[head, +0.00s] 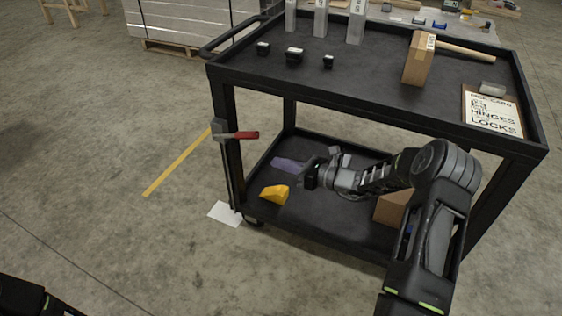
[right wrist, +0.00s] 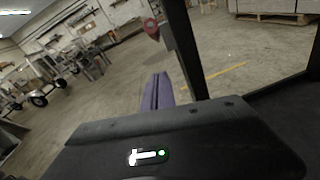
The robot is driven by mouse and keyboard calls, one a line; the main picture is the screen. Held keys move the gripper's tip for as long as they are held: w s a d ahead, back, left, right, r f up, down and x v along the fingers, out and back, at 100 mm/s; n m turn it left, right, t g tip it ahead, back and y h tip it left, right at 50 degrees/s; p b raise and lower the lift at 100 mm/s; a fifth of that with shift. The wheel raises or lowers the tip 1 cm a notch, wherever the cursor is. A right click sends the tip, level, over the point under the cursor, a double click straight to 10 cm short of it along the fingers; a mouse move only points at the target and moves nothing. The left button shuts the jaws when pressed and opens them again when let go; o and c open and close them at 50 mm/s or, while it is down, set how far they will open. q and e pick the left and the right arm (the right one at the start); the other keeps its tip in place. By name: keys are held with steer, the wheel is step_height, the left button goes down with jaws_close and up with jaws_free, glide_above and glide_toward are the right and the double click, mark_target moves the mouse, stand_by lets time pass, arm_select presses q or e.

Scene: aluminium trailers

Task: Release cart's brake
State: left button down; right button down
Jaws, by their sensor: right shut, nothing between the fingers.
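The black cart (head: 225,75) fills the middle and right of the head view. Its brake lever (head: 238,135) has a red handle and sits on the front left leg, handle pointing right and nearly level. The red handle end (right wrist: 152,28) also shows at the top of the right wrist view. My right gripper (head: 308,178) is shut and empty, over the lower shelf and under the top shelf. It is to the right of the lever and below it, apart from it. Only a dark piece of my left arm shows at the bottom left; its gripper is out of view.
A cardboard box (head: 391,207) is behind my arm. The top shelf holds a box (head: 419,60) and a clipboard (head: 492,112). Floor left of the cart is open.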

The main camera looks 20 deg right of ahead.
mark_target(235, 136)
arm_select(q)
steer(key=shift+f+b, duration=0.6)
steer(key=shift+f, duration=0.1)
arm_select(e)
steer(key=w+a+r, duration=0.3)
steer(key=w+a, duration=0.2)
steer(key=w, duration=0.2)
steer(key=shift+w, duration=0.4)
arm_select(q)
steer(key=shift+r, duration=0.1)
